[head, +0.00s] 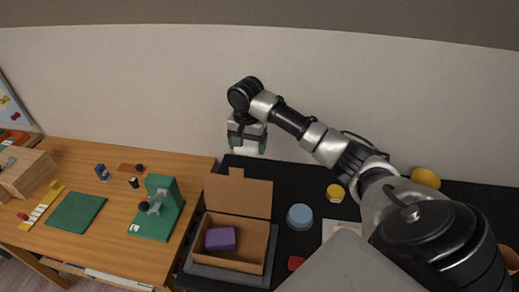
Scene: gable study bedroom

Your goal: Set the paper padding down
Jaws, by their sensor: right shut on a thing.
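My right gripper (247,142) hangs pointing down above and behind the open cardboard box, in front of the pale wall. It is shut on a small pale piece, which appears to be the paper padding (249,147); the fingers hide much of it. The cardboard box (238,192) has its lid flap up and stands on a dark grey mat or tray on the black table. A purple block (220,238) lies inside the box. My left gripper is out of view.
A blue round tub (300,216), a yellow-topped jar (335,192) and a red piece (295,263) are right of the box. A yellow ball (426,178) lies farther right. The wooden desk (110,245) at left holds a green stand (163,205) and a green mat (76,212).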

